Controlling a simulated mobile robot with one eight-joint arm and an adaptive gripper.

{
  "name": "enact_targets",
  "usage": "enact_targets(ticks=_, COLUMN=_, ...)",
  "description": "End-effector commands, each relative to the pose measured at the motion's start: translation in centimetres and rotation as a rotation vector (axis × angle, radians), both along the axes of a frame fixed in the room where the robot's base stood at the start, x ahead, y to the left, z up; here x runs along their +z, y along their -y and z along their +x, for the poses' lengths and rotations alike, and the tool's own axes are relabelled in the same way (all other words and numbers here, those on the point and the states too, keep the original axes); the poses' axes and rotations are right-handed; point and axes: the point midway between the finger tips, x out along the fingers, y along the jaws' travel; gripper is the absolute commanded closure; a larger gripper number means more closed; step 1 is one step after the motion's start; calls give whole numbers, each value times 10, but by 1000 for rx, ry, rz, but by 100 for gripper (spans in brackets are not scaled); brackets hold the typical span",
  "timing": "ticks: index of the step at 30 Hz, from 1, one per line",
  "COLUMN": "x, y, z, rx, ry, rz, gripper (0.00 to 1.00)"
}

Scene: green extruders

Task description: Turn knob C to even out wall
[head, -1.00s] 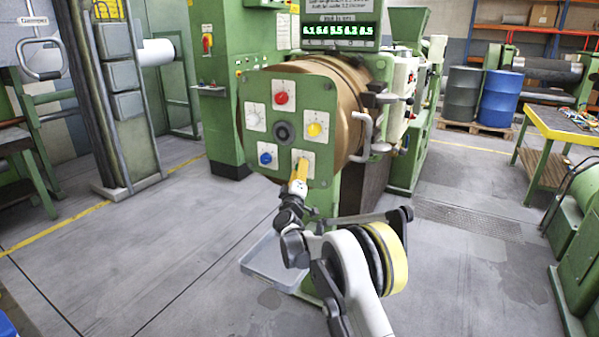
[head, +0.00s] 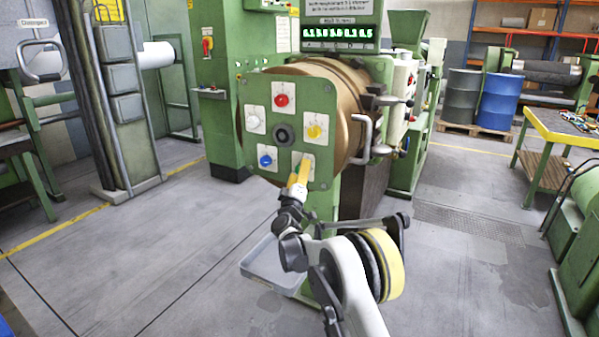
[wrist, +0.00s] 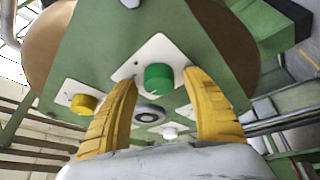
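The green machine face (head: 262,104) carries knobs on white plates: red (head: 281,100), yellow (head: 314,131), blue (head: 265,160), white (head: 253,122) and green. I cannot read the letters, so which one is knob C is unclear. My gripper (head: 301,165) is at the lower right plate, mostly hiding the green knob in the head view. In the wrist view, the green knob (wrist: 158,77) sits between my two yellow fingers (wrist: 161,82), with gaps on both sides. The gripper is open and empty. A lit green number display (head: 340,34) stands above; its digits are blurred.
A grey tray (head: 268,268) lies low beside my arm. A pipe handle (head: 363,140) juts from the drum's right side. A yellow-topped table (head: 560,125) and a blue barrel (head: 499,98) stand at right. The floor left of the machine is clear.

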Motion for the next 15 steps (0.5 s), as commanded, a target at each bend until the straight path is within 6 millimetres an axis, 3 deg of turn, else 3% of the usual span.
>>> enact_targets(ticks=8, x=-3, y=-3, z=-10, rx=2, ry=0, rz=1, gripper=41)
enact_targets(ticks=15, x=-17, y=-11, z=-58, rx=2, ry=0, rz=0, gripper=41)
